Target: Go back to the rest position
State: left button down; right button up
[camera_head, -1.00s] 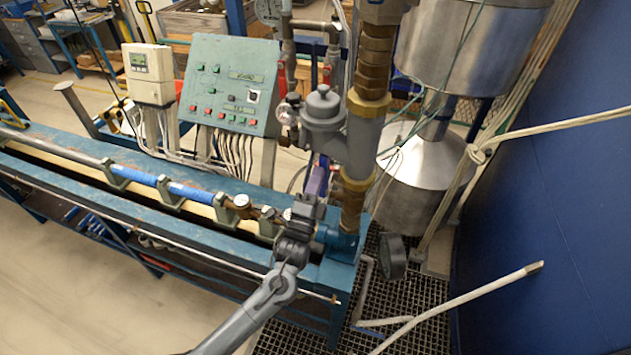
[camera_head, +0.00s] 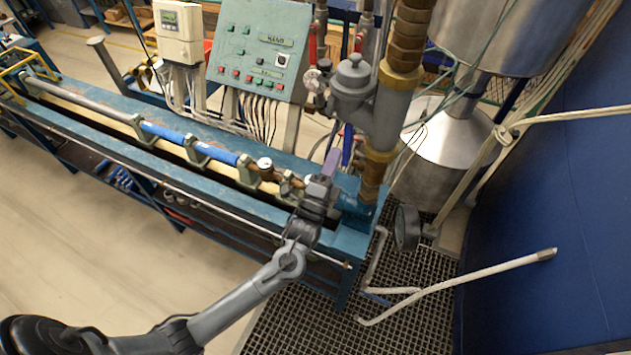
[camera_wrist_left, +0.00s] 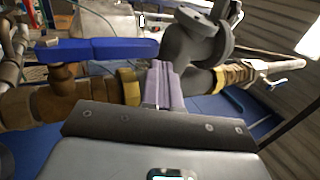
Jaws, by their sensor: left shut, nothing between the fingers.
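My left gripper (camera_head: 328,163) is in front of the lower end of the vertical brass and grey pipe (camera_head: 379,140) at the right end of the blue bench. Its fingers are closed together with nothing between them. In the left wrist view the closed fingertips (camera_wrist_left: 161,84) show in front of brass pipework and a grey valve body (camera_wrist_left: 196,40), with a blue lever (camera_wrist_left: 97,50) to their left. I cannot tell whether the fingers touch the pipework. My left arm comes in from the lower left. My right gripper is not in view.
The blue bench (camera_head: 205,216) carries a blue pipe run (camera_head: 186,144). A green control panel (camera_head: 262,48) stands behind it. A black handwheel (camera_head: 407,228) is right of the gripper. White pipes (camera_head: 470,278) and a metal tank (camera_head: 440,150) are at the right. Floor is open at lower left.

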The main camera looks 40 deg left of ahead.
pick_arm(q)
jog(key=s+d+f+n+g+h+p, duration=0.1)
jog(key=s+f+n+g+p, duration=0.1)
jog(key=s+g, duration=0.4)
jog(key=s+d+f+n+g+h+p, duration=0.1)
jog(key=s+f+n+g, duration=0.4)
jog(key=s, duration=1)
jog(key=s+d+f+n+g+h+p, duration=0.2)
jog(key=s+d+f+n+g+h, duration=0.1)
jog(key=s+n+g, duration=0.3)
jog(key=s+f+g, duration=0.1)
jog(key=s+g, duration=0.1)
jog(key=s, duration=0.2)
jog(key=shift+s+d+f+n+p, duration=0.2)
jog(key=shift+f+n+p, duration=0.05)
jog(key=shift+n+p, duration=0.05)
